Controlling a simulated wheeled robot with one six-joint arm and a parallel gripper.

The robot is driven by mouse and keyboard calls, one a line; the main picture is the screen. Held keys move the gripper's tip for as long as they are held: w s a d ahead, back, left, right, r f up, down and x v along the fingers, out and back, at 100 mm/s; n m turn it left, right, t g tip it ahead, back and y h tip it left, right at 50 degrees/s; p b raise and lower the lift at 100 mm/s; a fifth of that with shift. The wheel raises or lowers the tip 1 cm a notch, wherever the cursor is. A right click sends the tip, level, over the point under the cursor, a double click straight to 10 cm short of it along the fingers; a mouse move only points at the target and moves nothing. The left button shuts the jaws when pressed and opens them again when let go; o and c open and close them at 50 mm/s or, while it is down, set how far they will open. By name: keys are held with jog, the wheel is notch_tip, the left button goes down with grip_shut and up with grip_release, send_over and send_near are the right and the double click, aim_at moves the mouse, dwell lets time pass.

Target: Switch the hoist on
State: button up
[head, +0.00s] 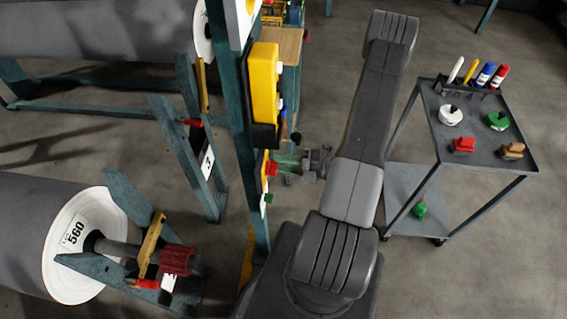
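A teal post (243,110) stands left of my arm and carries a yellow box (264,72) with a black lower part. Below that box, a narrow yellow-and-white panel, seen nearly edge-on, has a red control (271,168) and a green control (268,198). I cannot tell for certain which of these is the hoist's switch, nor its setting. My gripper (288,164) points left at the panel, close to the red control. Whether it touches anything is not clear. Its fingers are small and dim here, and their opening cannot be made out.
A grey cart (483,130) on the right holds markers, tape rolls and small red and brown items; a green item (420,210) lies on its lower shelf. A large grey roll marked 560 (75,240) rests in teal stands at lower left. Open floor lies between.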

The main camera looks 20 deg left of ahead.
jog(key=shift+d, duration=0.1)
jog(key=b+v, duration=0.2)
jog(key=v, duration=1.1)
jog(key=shift+w+d, duration=0.15)
jog(key=shift+d, duration=0.15)
jog(key=shift+a+r, duration=0.1)
jog(key=shift+a, duration=0.05)
jog(key=p+x, duration=0.2)
jog(key=x, duration=1.1)
jog(key=shift+s+a, duration=0.2)
jog(key=shift+a, duration=0.05)
